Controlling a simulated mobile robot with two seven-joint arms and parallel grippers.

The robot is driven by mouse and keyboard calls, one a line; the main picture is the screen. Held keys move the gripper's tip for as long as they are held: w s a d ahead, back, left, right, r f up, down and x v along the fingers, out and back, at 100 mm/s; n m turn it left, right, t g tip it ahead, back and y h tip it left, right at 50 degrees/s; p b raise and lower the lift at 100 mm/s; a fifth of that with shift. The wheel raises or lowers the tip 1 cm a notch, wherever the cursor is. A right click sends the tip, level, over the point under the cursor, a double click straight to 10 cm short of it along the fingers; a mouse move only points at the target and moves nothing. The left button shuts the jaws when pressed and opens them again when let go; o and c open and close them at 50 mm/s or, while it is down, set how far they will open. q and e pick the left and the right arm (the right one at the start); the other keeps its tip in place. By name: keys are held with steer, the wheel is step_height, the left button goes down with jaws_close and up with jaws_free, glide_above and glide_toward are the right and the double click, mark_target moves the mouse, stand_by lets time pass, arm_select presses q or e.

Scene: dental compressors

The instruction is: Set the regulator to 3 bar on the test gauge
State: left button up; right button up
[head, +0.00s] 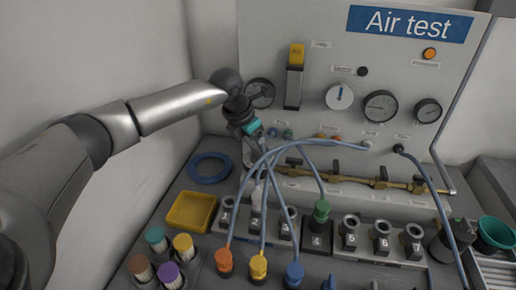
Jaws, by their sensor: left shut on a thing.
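My left gripper (250,150) is in front of the left part of the upright test panel (320,60), pointing down. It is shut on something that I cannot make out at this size. A teal part (251,127) shows at its wrist. Two round gauges, a larger one (380,107) and a smaller one (428,111), are at the panel's right. A white round dial or knob with a blue mark (339,97) is left of them. A dark round dial (260,93) is partly behind my wrist. Gauge readings are too small to read. My right gripper is out of view.
Blue hoses (330,143) arch over the bench to orange (224,260), yellow (258,265) and blue (294,272) fittings. Numbered sockets (350,231) line the front. A brass manifold (340,178) runs along the panel's foot. A yellow tray (191,212) and several coloured caps (183,243) stand left.

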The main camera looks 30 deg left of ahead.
arm_select(q)
steer(key=m+h, duration=0.1)
steer(key=m, duration=0.2)
steer(key=m+g+h, duration=0.1)
steer(key=m, duration=0.2)
steer(key=shift+w+b, duration=0.1)
steer(key=shift+b, duration=0.3)
steer(key=shift+a+m+g, duration=0.1)
steer(key=shift+m+g, duration=0.2)
steer(key=o, duration=1.4)
steer(key=shift+r, duration=0.1)
steer(key=p+v, duration=0.1)
steer(key=v, duration=1.1)
steer(key=shift+p, duration=0.3)
